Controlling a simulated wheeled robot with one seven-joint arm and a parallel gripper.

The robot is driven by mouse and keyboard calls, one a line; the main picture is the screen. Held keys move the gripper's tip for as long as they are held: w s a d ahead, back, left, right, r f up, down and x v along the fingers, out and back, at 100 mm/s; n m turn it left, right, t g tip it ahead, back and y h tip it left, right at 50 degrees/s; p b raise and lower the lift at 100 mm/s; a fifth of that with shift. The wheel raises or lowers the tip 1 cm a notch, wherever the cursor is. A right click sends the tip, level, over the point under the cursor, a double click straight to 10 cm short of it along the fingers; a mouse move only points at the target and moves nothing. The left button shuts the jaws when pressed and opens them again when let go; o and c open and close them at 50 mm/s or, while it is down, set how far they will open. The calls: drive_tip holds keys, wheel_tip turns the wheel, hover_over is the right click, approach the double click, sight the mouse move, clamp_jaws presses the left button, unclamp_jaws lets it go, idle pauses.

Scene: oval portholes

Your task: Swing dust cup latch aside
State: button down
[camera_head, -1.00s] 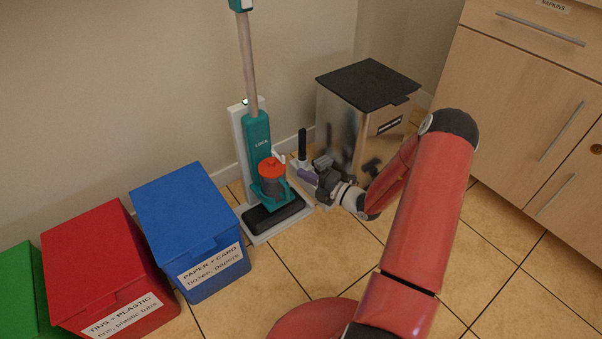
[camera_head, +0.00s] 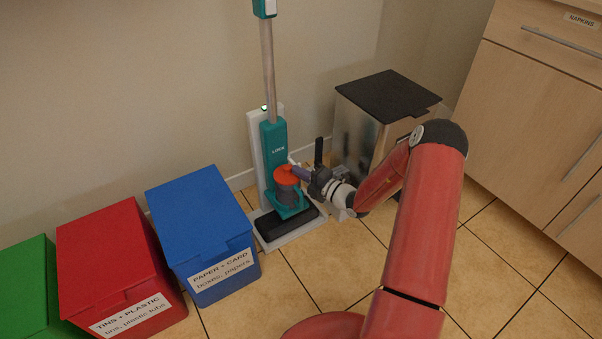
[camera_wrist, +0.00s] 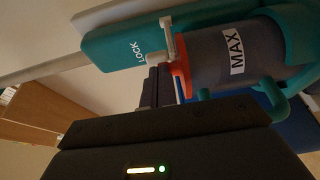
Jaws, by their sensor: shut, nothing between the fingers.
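The teal upright vacuum (camera_head: 272,140) stands on its white dock against the wall. Its dust cup (camera_head: 287,189) is grey with an orange-red lid and teal base; in the wrist view the cup (camera_wrist: 222,58) carries a MAX label. The white latch (camera_wrist: 167,42) shows beside the orange lid, near the word LOCK on the teal body. My gripper (camera_wrist: 160,72) is shut and empty, its fingertips close to the latch and lid edge; I cannot tell whether they touch. In the head view my gripper (camera_head: 300,172) is at the cup's right side and partly hides the latch.
A metal bin with a black lid (camera_head: 387,96) stands just right of my gripper. Blue (camera_head: 200,215), red (camera_head: 110,255) and green (camera_head: 30,285) bins stand at the left. Wooden cabinets (camera_head: 535,110) are at the right.

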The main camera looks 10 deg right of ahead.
drive_tip(key=shift+d, duration=0.15)
drive_tip(key=shift+d+n+g+y, duration=0.2)
drive_tip(key=shift+n+g+y, duration=0.1)
drive_tip(key=shift+y, duration=0.1)
drive_tip(key=shift+w+d, duration=0.1)
drive_tip(key=w+d+n+g+y, duration=0.4)
drive_tip(key=d+n+g, duration=0.1)
drive_tip(key=g, duration=0.1)
drive_tip(key=shift+d+g+y, duration=0.25)
drive_tip(key=shift+g+y, duration=0.15)
idle(0.4)
